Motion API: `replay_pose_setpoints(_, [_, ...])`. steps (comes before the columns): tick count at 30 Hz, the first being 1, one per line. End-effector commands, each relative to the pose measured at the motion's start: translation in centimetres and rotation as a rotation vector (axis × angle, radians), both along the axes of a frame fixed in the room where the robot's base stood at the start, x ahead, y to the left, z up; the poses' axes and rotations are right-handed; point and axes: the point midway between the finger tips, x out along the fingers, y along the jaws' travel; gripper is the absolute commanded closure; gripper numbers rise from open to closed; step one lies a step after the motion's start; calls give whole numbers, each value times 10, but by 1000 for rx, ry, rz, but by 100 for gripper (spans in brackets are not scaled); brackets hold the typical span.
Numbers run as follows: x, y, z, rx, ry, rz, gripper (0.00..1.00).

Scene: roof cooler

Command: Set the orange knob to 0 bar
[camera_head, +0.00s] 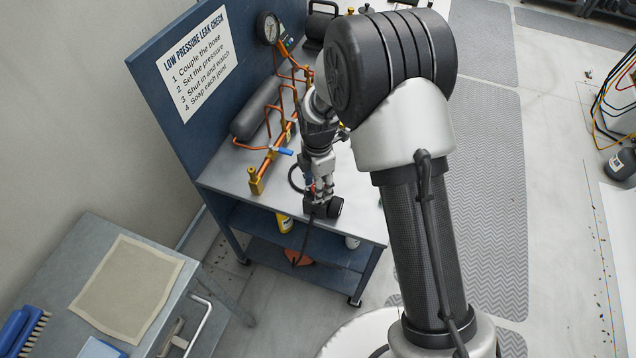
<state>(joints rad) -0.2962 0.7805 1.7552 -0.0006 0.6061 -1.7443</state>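My gripper (316,188) points down over the front part of the blue bench's grey top. It is right at a small black cylindrical device (335,207) near the bench's front edge. I cannot tell whether they touch, or whether the fingers are open or shut. No orange knob can be made out clearly; my arm covers part of the bench. Orange pipework (268,164) with a blue-handled valve (284,151) runs along the bench to the left of my gripper. A round pressure gauge (268,27) sits at the top of the back panel; its reading is too small to tell.
A grey cylinder (258,110) lies behind the pipework. A sign (198,64) is on the blue panel. A grey cart (60,249) stands at left.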

Motion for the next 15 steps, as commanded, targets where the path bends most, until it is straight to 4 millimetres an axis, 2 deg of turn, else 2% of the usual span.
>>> replay_pose_setpoints(4, [0,0,0,0,0,-1,47])
replay_pose_setpoints(15, [1,0,5,1,-2,-2,47])
